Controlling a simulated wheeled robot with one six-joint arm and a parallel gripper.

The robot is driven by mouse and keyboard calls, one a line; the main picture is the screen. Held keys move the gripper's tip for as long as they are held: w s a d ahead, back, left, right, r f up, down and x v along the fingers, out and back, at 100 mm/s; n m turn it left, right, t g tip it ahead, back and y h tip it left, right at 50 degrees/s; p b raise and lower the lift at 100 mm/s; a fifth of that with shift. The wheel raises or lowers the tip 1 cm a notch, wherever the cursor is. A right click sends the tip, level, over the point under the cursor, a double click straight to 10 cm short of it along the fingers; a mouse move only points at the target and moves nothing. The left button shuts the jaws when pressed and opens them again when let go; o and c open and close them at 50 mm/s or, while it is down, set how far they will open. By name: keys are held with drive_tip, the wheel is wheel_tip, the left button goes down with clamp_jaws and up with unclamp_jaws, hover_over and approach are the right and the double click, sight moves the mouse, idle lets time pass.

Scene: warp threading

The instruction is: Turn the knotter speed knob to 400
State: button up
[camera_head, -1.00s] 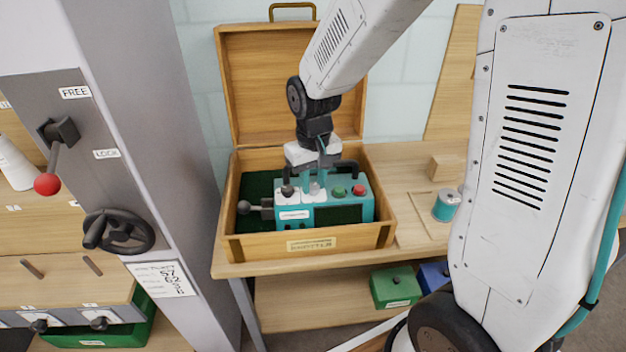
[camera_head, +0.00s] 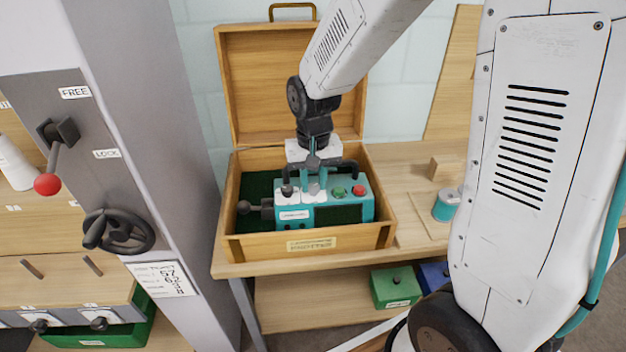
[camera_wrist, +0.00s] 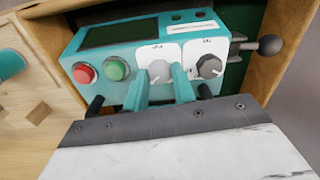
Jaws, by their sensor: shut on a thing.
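The teal knotter (camera_head: 345,212) sits inside an open wooden box. It carries a pale grey knob (camera_wrist: 158,72) and a dark grey knob (camera_wrist: 209,66), each on a white plate with a scale too small to read. I cannot tell from the labels which is the speed knob. My gripper (camera_wrist: 161,80) points down, its two teal fingers shut on the pale grey knob, one on each side. The pale knob also shows between the fingertips in the head view (camera_head: 314,189). The knob's pointer direction is unclear.
A green button (camera_wrist: 116,69) and a red button (camera_wrist: 84,73) are beside the held knob. A ball-ended lever (camera_wrist: 268,46) sticks out past the dark knob. The wooden box (camera_head: 305,255) walls the knotter in. A teal spool (camera_head: 446,205) stands on the bench at right.

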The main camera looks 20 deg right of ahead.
sight(313, 186)
drive_tip(key=o, duration=0.7)
wheel_tip(313, 186, up, 8)
drive_tip(key=shift+f, duration=0.1)
idle(0.3)
